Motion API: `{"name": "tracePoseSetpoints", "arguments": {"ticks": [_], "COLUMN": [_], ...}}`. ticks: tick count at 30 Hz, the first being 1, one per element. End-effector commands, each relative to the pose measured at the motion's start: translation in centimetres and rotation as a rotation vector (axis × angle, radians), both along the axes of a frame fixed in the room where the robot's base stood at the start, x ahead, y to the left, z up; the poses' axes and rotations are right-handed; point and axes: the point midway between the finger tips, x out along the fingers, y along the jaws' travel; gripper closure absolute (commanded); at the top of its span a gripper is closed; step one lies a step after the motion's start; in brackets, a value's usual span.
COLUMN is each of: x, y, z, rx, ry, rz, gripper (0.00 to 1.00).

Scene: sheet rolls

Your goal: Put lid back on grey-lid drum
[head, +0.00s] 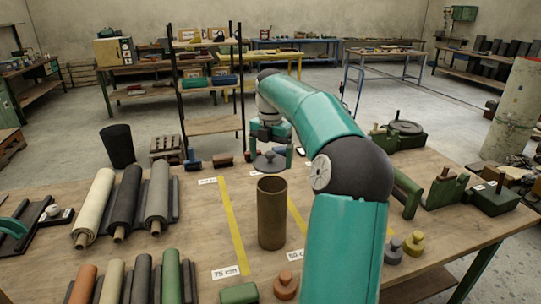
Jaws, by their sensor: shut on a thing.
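An open brown drum (272,214) stands upright on the wooden table, its dark mouth facing up. My gripper (270,150) is above the drum, shut on a grey lid (269,162) by its top knob. The lid is roughly level and apart from the drum's rim, appearing just over and slightly behind its opening. The fingertips are small in this view and partly merge with the knob. My teal arm reaches in from the right and hides part of the table.
Dark and cream rolls (124,202) lie left on the table (205,245); coloured rolls lie in front. Yellow strips (231,225) flank the drum. An orange lid (285,285), a yellow lid (414,243) and a grey-purple lid (390,251) sit nearby. Green fixtures stand right.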

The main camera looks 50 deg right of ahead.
Motion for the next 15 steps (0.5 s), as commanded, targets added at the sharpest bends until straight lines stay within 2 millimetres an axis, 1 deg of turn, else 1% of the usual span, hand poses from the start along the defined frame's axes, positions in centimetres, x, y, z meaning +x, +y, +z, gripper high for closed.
{"name": "tracePoseSetpoints", "arguments": {"ticks": [1,5,15], "x": [-0.4,-0.4,-0.4], "y": [-0.2,-0.2,-0.1], "z": [0.0,-0.7,-3.6], "rx": [-0.002,-0.001,-0.001], "ry": [0.000,0.002,0.002], "rz": [-0.006,-0.005,-0.004], "gripper": [0.28,0.28,0.28]}}
